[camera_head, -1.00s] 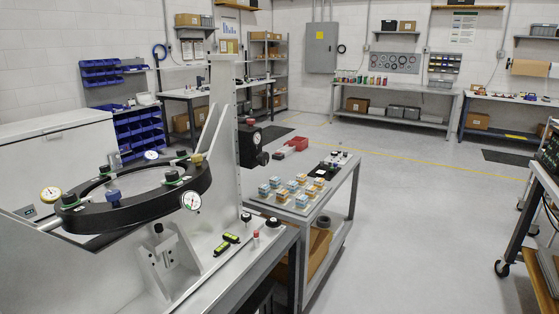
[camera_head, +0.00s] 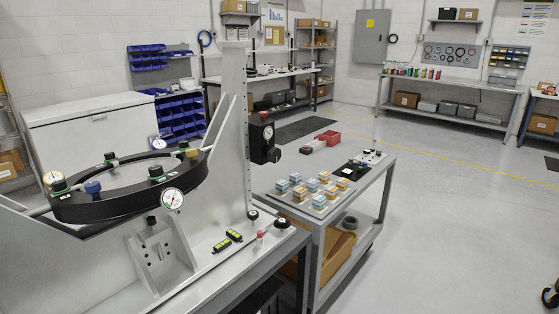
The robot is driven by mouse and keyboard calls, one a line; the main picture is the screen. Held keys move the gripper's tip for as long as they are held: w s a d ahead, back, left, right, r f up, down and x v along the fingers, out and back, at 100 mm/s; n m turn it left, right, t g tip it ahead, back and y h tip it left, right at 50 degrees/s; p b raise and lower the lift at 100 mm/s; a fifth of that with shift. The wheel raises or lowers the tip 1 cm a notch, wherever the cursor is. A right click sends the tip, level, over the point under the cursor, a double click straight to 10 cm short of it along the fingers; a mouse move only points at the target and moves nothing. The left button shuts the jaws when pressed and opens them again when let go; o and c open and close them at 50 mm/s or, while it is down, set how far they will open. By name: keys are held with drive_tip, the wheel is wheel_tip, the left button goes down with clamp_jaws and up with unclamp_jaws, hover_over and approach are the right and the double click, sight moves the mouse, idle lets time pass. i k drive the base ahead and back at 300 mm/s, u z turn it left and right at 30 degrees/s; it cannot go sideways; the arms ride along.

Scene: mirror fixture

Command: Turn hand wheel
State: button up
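The mirror fixture stands at the left on a grey bench. Its thick black ring (camera_head: 130,204) carries several knobs and dial gauges, including a gauge at the front right (camera_head: 173,200). A tall grey upright (camera_head: 233,140) bears a black box with a dial (camera_head: 262,137); a round dark knob (camera_head: 275,155) sticks out on its right. A low black round knob or wheel (camera_head: 281,224) sits on the base's right end. I cannot tell for sure which part is the hand wheel. My gripper is not in view.
A grey cart (camera_head: 345,207) with small blue and orange blocks stands right of the fixture, close to the bench. A white cabinet (camera_head: 90,125) is behind the fixture. Workbenches (camera_head: 445,88) line the back wall. The floor (camera_head: 450,230) at the right is open.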

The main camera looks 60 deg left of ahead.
sight(274, 155)
drive_tip(key=u, duration=3.6)
drive_tip(key=i, duration=0.1)
drive_tip(key=z, duration=2.7)
drive_tip(key=k, duration=0.15)
drive_tip(key=u, duration=2.3)
drive_tip(key=i, duration=0.6)
drive_tip(key=u, duration=0.05)
